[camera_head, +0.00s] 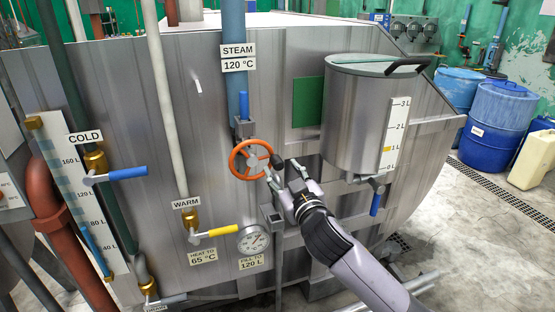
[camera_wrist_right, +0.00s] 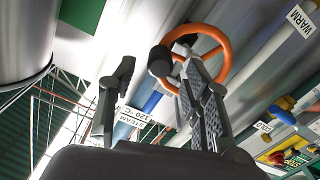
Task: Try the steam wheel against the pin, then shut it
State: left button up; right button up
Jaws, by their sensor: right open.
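The steam wheel (camera_head: 234,164) is an orange handwheel on the grey drum, below the blue pipe with the STEAM 120 °C sign (camera_head: 238,58). A dark knob (camera_head: 276,161) stands on its right side. My right gripper (camera_head: 282,172) is open, just right of the wheel at that knob. In the right wrist view, the orange rim (camera_wrist_right: 226,62) lies beyond my open fingers (camera_wrist_right: 160,68), and the knob (camera_wrist_right: 160,60) appears between the fingertips, nearer one finger. Contact cannot be told. I cannot clearly make out the pin. My left gripper is not in view.
A steel vessel (camera_head: 352,115) with a scale hangs right of the wheel, with a blue-handled valve (camera_head: 376,202) below. A yellow-handled WARM valve (camera_head: 222,231) and a dial gauge (camera_head: 253,239) sit lower down. A blue-handled COLD valve (camera_head: 127,173) is left. Blue barrels (camera_head: 497,115) stand far right.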

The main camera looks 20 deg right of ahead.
aim_at(280, 167)
jog(key=w, duration=0.3)
jog(key=shift+w+a+p, duration=0.1)
jog(key=shift+w+p, duration=0.2)
jog(key=shift+w, duration=0.55)
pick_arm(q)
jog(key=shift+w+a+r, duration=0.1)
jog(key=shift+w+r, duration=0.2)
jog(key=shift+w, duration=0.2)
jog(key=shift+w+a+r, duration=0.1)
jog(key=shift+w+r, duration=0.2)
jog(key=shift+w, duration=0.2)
pick_arm(e)
jog(key=shift+c, duration=0.4)
jog(key=c, duration=0.4)
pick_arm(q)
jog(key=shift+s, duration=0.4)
pick_arm(e)
grip_shut()
